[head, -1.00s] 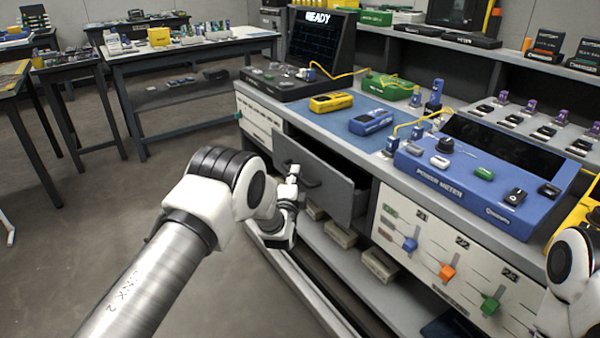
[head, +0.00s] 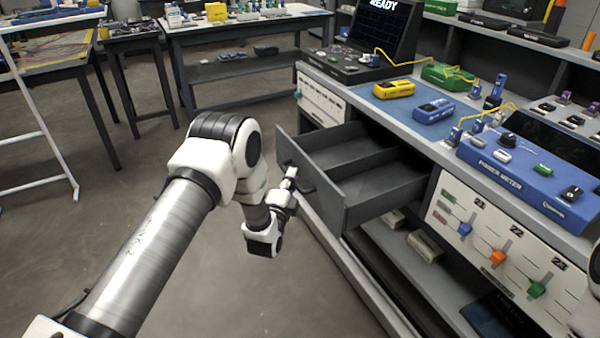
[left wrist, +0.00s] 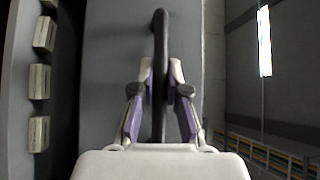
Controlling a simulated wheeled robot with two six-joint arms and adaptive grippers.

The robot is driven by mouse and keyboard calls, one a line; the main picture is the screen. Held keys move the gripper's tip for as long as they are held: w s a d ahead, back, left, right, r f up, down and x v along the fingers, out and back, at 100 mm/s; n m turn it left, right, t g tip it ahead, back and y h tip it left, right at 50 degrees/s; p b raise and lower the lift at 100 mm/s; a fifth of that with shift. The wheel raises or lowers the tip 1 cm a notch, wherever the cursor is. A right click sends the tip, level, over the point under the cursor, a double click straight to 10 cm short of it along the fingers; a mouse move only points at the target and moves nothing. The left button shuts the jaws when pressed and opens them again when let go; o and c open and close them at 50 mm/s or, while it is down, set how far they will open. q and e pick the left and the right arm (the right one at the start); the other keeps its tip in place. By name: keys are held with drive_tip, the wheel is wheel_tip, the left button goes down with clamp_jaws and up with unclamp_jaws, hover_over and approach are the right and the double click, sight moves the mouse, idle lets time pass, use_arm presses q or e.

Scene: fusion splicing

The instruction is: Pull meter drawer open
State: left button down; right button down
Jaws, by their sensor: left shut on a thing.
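The meter drawer (head: 345,208) is a dark grey drawer under the workbench top. It stands well out from the bench, and its divided inside shows no contents in the head view. My left gripper (head: 291,182) is at the drawer front, shut on the black drawer handle (head: 306,184). In the left wrist view the handle (left wrist: 160,60) runs between the two fingers of my left gripper (left wrist: 160,95), with the grey drawer front (left wrist: 110,60) behind it. My right gripper is not in view.
The bench top holds a blue power meter (head: 520,180), a yellow meter (head: 394,89) and a blue handheld device (head: 433,111). An open shelf (head: 400,275) with pale boxes lies below the drawer. The floor left of the drawer is clear.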

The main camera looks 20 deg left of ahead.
use_arm(q)
drive_tip(key=c, duration=1.2)
unclamp_jaws()
drive_tip(key=s, duration=0.4)
drive_tip(key=s+d+f, duration=0.1)
drive_tip(key=s, duration=0.7)
drive_tip(key=shift+d+f, duration=0.3)
drive_tip(key=shift+f, duration=0.05)
